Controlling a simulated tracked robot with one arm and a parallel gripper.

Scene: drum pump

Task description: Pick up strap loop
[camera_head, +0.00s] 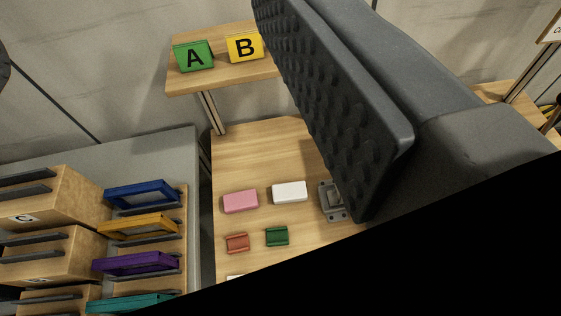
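No part is clearly marked as the strap loop. A small grey metal fitting (327,203) with a plate and a raised part is fixed on the wooden board, and I cannot tell if it is the strap loop. My gripper (362,165) shows as one large dark grey finger with a bumpy pad, coming down from the top. Its tip overlaps the right side of the fitting in the picture and hides part of it; contact cannot be told. The pad is bare, with nothing against it. The other finger is not clearly in view.
The wooden board (262,150) carries pink (240,201) and white (290,192) blocks and red (237,243) and green (277,236) pieces. Signs A (194,56) and B (245,47) stand on a shelf. Blue (141,194), orange, purple and teal frames are lower left. Black covers the lower right.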

